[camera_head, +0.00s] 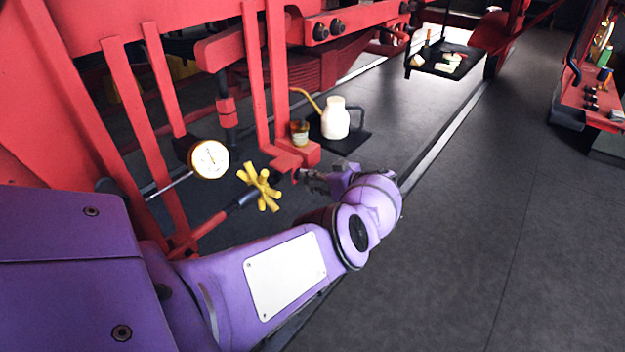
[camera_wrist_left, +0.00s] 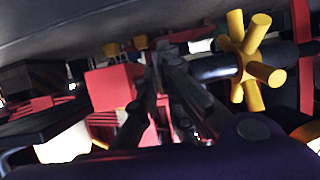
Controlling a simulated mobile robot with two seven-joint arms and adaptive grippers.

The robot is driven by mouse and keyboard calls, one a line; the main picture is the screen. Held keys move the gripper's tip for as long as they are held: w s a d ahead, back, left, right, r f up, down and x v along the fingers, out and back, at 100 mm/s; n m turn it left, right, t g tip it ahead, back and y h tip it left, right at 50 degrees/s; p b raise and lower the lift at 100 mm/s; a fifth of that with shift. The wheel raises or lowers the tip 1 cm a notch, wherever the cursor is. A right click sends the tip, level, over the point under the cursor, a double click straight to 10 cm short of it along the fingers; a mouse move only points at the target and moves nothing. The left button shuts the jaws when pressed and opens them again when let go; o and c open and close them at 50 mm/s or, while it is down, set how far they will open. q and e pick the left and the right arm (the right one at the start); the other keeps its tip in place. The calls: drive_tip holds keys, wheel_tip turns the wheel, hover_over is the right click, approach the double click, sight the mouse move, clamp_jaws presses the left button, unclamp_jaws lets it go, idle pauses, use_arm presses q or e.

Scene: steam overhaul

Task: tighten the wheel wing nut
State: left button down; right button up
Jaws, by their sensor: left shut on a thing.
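My left gripper (camera_head: 308,177) reaches in from the right of the yellow spoked handwheel (camera_head: 260,187), just below a red bracket block (camera_head: 302,154). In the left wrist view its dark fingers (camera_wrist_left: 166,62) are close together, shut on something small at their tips. This appears to be the wing nut, but the fingers hide it and I cannot make out its shape or angle. The yellow handwheel also shows in the left wrist view (camera_wrist_left: 250,62), to the right of the fingers and apart from them. My right gripper is in neither view.
A round brass-rimmed gauge (camera_head: 209,159) is left of the handwheel. A cream oil can (camera_head: 336,118) and a small brown tin (camera_head: 299,132) stand on a dark mat behind the gripper. Red frame bars (camera_head: 256,80) rise close by. The grey floor (camera_head: 480,240) at right is clear.

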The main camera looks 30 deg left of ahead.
use_arm(q)
drive_tip(key=c, duration=1.9)
unclamp_jaws()
drive_tip(key=v, duration=1.2)
drive_tip(key=shift+w, duration=0.1)
